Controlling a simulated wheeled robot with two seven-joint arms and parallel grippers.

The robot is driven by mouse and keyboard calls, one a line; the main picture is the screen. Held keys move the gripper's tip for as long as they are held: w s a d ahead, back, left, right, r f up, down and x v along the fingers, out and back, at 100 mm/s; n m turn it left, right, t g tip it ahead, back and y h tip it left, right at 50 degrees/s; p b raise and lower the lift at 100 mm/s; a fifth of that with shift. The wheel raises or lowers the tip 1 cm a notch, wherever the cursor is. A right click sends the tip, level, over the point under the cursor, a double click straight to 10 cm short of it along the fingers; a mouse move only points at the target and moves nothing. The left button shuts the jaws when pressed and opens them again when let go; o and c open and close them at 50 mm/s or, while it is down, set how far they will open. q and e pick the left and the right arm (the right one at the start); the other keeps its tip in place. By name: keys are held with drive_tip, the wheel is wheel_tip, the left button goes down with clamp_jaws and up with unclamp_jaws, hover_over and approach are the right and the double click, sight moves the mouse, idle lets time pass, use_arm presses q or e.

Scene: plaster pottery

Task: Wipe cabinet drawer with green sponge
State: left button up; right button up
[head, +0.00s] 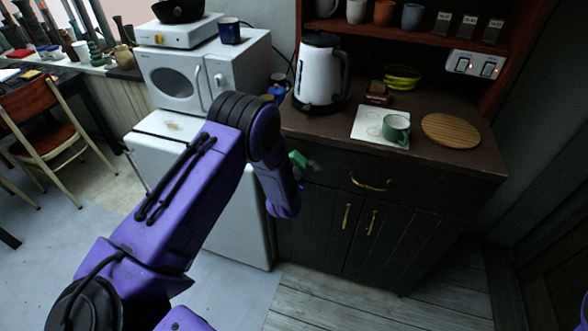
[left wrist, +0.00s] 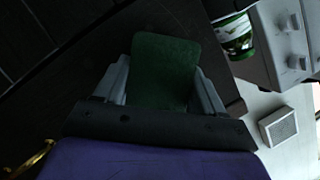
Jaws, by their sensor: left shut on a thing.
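The green sponge (left wrist: 163,70) is held between the two fingers of my left gripper (left wrist: 163,85) in the left wrist view. In the head view a small part of the green sponge (head: 298,159) shows beside my purple left forearm, in front of the dark cabinet. The cabinet drawer (head: 345,171) is a dark front with a brass handle (head: 370,185), above two doors. The sponge is close to the drawer's left end; I cannot tell whether it touches. The gripper fingers are mostly hidden in the head view. My right gripper is not in view.
The countertop (head: 440,172) holds a white kettle (head: 320,72), a green mug (head: 396,128) on a white board and a round wooden board (head: 450,130). A white fridge (head: 225,225) with a microwave (head: 205,70) stands left of the cabinet. The floor in front is clear.

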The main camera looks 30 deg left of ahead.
use_arm(q)
drive_tip(key=shift+s+d, duration=0.15)
drive_tip(key=shift+s, duration=0.05)
drive_tip(key=s+p, duration=0.1)
drive_tip(key=s, duration=0.1)
drive_tip(key=s+d+p, duration=0.1)
drive_tip(key=s, duration=0.2)
drive_tip(key=shift+s+d, duration=0.1)
drive_tip(key=shift+s, duration=0.15)
drive_tip(key=s, duration=0.1)
drive_tip(key=s+p, duration=0.1)
drive_tip(key=s, duration=0.1)
drive_tip(key=shift+d, duration=0.4)
drive_tip(key=shift+w, duration=0.1)
